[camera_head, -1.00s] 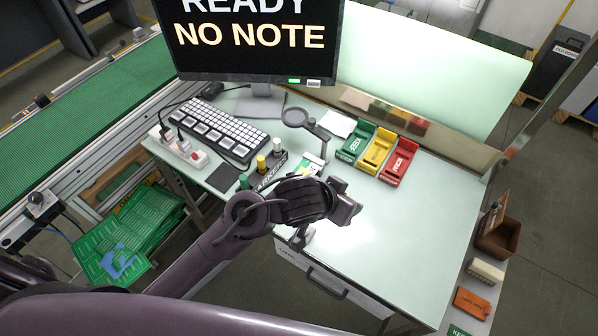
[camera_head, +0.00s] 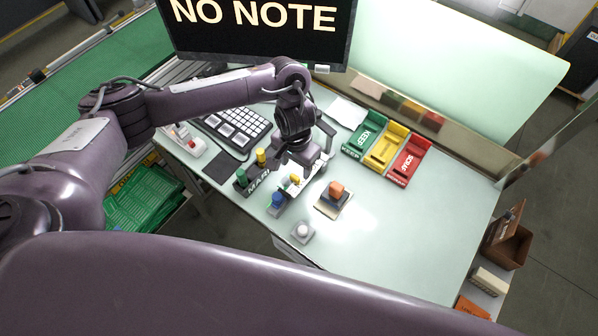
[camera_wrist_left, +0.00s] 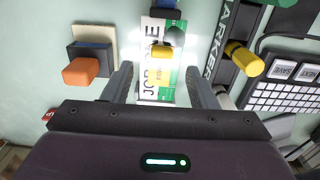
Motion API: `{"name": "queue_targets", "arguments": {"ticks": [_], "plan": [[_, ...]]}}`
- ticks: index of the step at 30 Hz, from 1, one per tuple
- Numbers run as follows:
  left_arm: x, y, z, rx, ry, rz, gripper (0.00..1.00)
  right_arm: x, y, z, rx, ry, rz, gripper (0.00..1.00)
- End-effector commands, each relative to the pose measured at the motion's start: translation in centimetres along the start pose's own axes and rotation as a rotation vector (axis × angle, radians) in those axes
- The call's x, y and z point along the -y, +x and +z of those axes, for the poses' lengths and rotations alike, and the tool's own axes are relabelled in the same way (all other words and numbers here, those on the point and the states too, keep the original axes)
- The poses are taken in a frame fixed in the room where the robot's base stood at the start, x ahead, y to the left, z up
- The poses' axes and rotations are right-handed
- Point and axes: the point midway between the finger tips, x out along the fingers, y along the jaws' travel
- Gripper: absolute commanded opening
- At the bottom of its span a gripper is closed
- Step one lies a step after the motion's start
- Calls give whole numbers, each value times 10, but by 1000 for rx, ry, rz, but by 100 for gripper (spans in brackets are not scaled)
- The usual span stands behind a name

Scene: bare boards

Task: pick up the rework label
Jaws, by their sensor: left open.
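I cannot read which piece is the rework label. My left gripper (camera_wrist_left: 160,76) is open above the card, one finger on each side of it, with nothing held. In the head view the left gripper (camera_head: 304,176) points down over the card and partly hides it. My right gripper is not in view.
An orange block (camera_head: 336,189) on a dark base stands right of the gripper. The marker rack (camera_head: 258,182) and keyboard (camera_head: 237,127) are left. Green (camera_head: 362,137), yellow (camera_head: 386,149) and red (camera_head: 409,162) bins stand behind. The bench's right front is clear.

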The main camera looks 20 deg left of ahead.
Motion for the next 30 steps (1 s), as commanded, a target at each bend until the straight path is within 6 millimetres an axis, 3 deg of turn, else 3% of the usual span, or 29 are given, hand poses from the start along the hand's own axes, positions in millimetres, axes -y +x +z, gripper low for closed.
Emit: {"name": "queue_targets", "arguments": {"ticks": [12, 20, 30], "plan": [[3, 52, -3, -1, 2, 1, 53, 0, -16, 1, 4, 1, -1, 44], [3, 57, -3, -3, 4, 1, 53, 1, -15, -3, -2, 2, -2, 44], [3, 56, -3, -3, 3, 1, 11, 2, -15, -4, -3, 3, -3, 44]]}}
